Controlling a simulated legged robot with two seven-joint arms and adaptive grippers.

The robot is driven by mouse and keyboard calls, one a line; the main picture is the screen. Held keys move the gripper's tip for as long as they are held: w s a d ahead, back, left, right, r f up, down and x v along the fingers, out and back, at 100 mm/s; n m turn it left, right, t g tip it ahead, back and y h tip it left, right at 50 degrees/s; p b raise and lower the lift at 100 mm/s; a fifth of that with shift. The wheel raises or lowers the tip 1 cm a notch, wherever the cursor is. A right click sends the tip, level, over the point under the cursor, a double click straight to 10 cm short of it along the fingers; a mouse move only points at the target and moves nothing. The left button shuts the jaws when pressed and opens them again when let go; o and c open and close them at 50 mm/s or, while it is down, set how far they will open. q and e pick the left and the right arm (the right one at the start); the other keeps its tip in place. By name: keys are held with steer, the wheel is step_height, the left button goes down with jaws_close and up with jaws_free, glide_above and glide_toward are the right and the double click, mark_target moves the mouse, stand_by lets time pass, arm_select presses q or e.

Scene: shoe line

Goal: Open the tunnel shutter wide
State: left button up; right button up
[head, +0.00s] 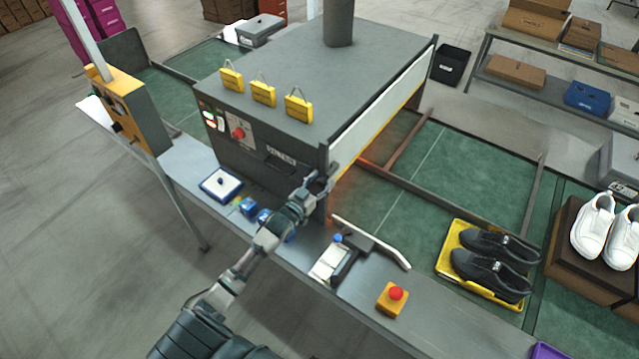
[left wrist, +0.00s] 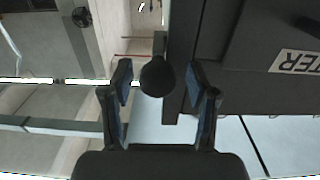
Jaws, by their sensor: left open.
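The tunnel (head: 300,75) is a large grey box over the green conveyor. Its shutter (head: 385,105) is a white panel with a yellow lower edge on the right-hand face, with an orange-lit gap below it. My left gripper (head: 322,182) is at the tunnel's near right corner. In the left wrist view its fingers (left wrist: 161,95) are open, with a dark round knob (left wrist: 158,76) between their tips. I cannot tell whether they touch it. A label ending in "TER" (left wrist: 296,63) shows upside down on the dark panel beside it. My right gripper is out of view.
Yellow tags (head: 263,94) stand on the tunnel top. On the near ledge are a red button on a yellow box (head: 391,299) and a clamp-like tool (head: 345,262). Black shoes lie on a yellow tray (head: 447,263); white shoes (head: 594,228) stand on a brown box.

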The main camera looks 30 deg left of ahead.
arm_select(q)
steer(key=s+a, duration=0.1)
steer(key=s, duration=1.1)
steer(key=shift+f, duration=0.15)
